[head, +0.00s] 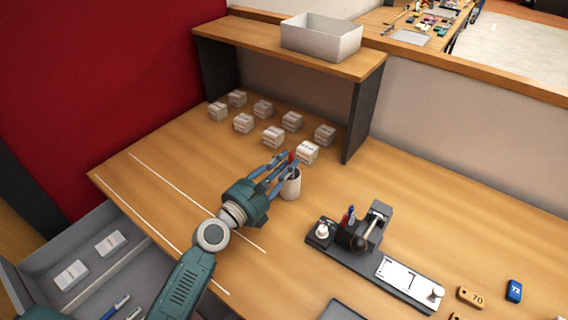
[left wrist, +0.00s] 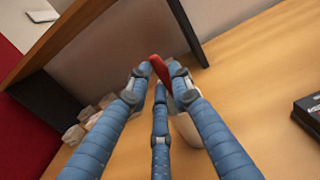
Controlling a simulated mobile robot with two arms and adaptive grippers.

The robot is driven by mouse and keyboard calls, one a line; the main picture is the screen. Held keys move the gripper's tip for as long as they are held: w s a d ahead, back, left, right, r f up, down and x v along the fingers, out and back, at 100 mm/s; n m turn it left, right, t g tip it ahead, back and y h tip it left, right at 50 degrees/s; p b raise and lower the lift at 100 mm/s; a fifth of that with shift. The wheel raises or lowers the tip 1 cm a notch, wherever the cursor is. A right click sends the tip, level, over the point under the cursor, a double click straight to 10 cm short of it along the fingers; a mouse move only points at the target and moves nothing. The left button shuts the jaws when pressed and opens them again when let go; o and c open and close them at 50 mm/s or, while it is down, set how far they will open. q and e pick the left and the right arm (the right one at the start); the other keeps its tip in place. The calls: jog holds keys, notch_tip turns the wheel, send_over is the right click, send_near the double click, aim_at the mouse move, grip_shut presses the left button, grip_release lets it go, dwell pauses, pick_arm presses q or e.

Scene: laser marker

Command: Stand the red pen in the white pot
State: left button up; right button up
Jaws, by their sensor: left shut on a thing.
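In the left wrist view the red pen (left wrist: 158,68) sits between the blue fingertips. Part of the white pot (left wrist: 187,128) shows behind the right finger there. The fingers hide the pen's lower part, so I cannot tell whether it is inside the pot. My right gripper is not in view.
Several small white boxes (head: 273,137) stand behind the pot, under a wooden shelf (head: 240,38) bearing a grey bin (head: 321,38). A black marker device (head: 345,240) stands to the right. An open drawer (head: 140,258) lies at lower left.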

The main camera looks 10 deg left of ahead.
pick_arm(q)
jog(key=o, duration=0.9)
jog(key=shift+o, duration=0.2)
jog(key=v, duration=1.2)
jog(key=shift+f, duration=0.1)
